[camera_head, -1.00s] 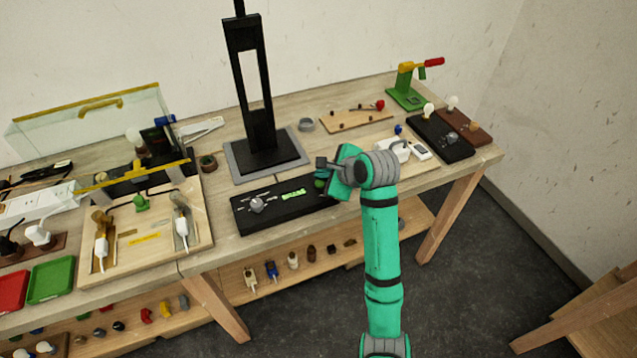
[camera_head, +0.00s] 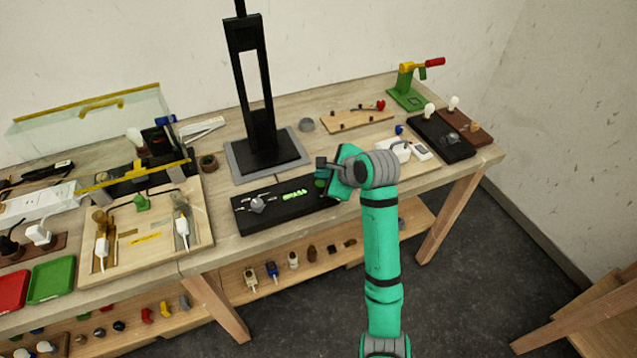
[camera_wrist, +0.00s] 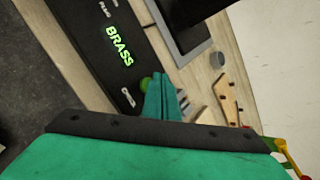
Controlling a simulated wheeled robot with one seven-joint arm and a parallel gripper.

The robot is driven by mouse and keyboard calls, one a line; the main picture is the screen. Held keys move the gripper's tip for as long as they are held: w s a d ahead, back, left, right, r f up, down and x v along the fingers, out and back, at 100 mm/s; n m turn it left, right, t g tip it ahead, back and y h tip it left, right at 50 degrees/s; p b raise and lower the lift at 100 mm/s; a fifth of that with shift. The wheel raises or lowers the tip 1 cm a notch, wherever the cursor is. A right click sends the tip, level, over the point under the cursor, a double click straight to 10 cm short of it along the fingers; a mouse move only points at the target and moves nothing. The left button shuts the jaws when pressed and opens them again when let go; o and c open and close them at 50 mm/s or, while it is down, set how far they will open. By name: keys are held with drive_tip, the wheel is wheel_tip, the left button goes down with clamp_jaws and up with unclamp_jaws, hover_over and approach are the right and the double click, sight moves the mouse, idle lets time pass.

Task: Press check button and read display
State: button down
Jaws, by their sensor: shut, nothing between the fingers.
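A black checker box (camera_head: 277,209) lies near the front edge of the table. Its display (camera_head: 295,194) is lit green, and in the wrist view the display (camera_wrist: 119,45) reads "BRASS". A knob (camera_head: 257,204) sits on the left of the box. A green round button (camera_wrist: 145,84) shows at the box's right end, partly hidden by my fingers. My gripper (camera_wrist: 163,82) is shut and empty, with its fingertips at or just over the button. I cannot tell whether they touch it. In the head view my arm covers the right end of the box.
A black stand on a grey base (camera_head: 233,174) rises behind the box. A wooden wiring board (camera_head: 140,255) is at left, with red and green trays (camera_head: 50,279) in front. A white device (camera_head: 398,150) and a black bulb holder (camera_head: 440,140) stand at right.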

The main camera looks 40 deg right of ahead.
drive_tip(key=shift+f, duration=0.15)
drive_tip(key=shift+s+f, duration=0.1)
drive_tip(key=shift+f, duration=0.15)
drive_tip(key=shift+d+f, duration=0.1)
idle(0.4)
drive_tip(key=shift+f, duration=0.1)
